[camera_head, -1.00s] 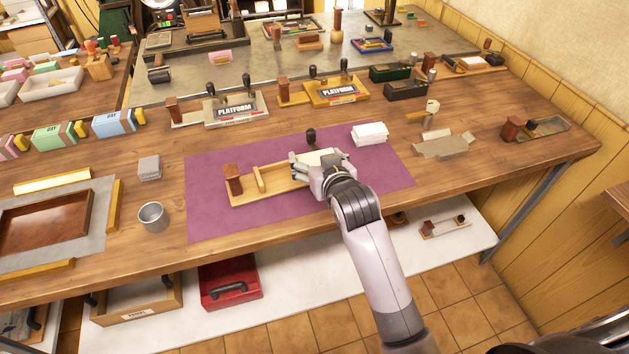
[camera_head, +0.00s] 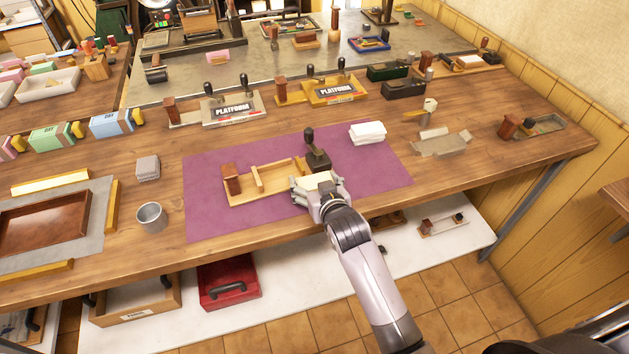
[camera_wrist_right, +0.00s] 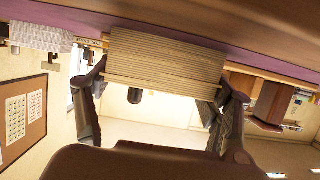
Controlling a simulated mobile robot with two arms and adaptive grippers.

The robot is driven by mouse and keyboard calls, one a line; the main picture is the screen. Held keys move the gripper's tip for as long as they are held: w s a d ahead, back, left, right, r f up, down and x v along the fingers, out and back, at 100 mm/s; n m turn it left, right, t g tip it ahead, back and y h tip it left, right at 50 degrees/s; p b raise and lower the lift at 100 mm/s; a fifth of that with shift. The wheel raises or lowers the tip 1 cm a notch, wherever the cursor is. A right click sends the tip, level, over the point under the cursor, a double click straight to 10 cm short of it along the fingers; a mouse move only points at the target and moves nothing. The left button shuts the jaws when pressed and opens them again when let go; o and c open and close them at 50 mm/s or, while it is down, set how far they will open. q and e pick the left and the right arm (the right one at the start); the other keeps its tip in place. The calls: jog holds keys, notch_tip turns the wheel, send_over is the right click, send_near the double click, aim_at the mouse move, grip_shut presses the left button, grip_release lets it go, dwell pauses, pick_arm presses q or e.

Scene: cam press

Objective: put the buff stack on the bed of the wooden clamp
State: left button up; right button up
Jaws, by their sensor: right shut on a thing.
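The wooden clamp (camera_head: 270,188) lies on the purple mat, with a reddish-brown block at its left end and a light crossbar on its bed. A dark block with a black handle (camera_head: 318,158) stands by its right end. My right gripper (camera_head: 318,189) is shut on the buff stack (camera_head: 316,180), at the near right end of the clamp. The right wrist view shows the layered buff stack (camera_wrist_right: 165,62) between both fingers of the gripper (camera_wrist_right: 162,98). The gripper hides part of the clamp's right end, and I cannot tell whether the stack touches it. My left gripper is not in view.
White stacked pads (camera_head: 367,133) lie at the mat's back right. A grey stack (camera_head: 148,168) and metal cup (camera_head: 151,216) stand left of the purple mat (camera_head: 215,210). Platform-labelled clamps (camera_head: 232,112) stand behind.

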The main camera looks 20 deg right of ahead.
jog(key=o, duration=1.2)
jog(key=shift+r, duration=0.15)
